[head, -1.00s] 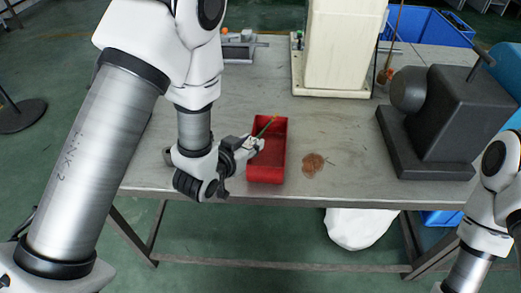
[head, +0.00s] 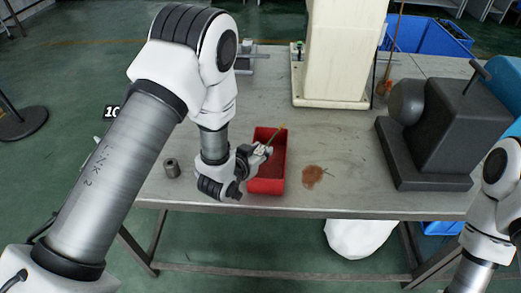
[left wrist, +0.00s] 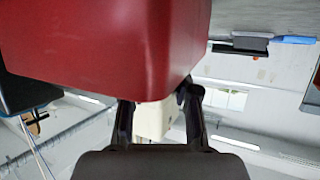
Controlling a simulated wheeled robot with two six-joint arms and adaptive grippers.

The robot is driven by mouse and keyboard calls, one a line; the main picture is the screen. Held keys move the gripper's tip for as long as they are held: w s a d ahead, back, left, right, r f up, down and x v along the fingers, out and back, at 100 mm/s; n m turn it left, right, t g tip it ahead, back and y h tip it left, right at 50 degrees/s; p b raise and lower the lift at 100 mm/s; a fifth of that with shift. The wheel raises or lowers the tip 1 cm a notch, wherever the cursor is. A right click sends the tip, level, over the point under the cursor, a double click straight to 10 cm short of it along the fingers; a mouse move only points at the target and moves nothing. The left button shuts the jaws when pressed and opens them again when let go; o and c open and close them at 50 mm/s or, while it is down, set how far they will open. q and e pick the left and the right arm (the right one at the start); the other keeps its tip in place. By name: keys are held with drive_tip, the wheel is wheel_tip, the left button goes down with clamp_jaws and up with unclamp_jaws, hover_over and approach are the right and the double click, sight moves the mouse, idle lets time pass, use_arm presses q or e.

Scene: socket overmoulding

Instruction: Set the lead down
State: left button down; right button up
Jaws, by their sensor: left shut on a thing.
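The lead shows in the head view as a thin green-yellow piece (head: 277,134) rising from a pale end at my left gripper (head: 264,151). My left gripper is shut on it, over the left side of the red bin (head: 266,186). In the left wrist view, a cream block (left wrist: 153,119) sits between the fingers of my left gripper (left wrist: 158,108), and the red bin (left wrist: 100,45) fills the upper left. I cannot tell whether the lead touches the bin. My right gripper is out of view.
A dark grey cylinder (head: 172,168) stands left of my gripper. Brown granules (head: 313,176) lie on the table right of the bin. A dark grey machine (head: 435,130) stands at the right and a cream column (head: 335,50) at the back. The table's front is bare between.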

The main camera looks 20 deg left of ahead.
use_arm(q)
drive_tip(key=shift+f, duration=0.25)
drive_tip(key=c, duration=0.9)
unclamp_jaws()
drive_tip(key=shift+o, duration=0.2)
drive_tip(key=shift+r, duration=0.1)
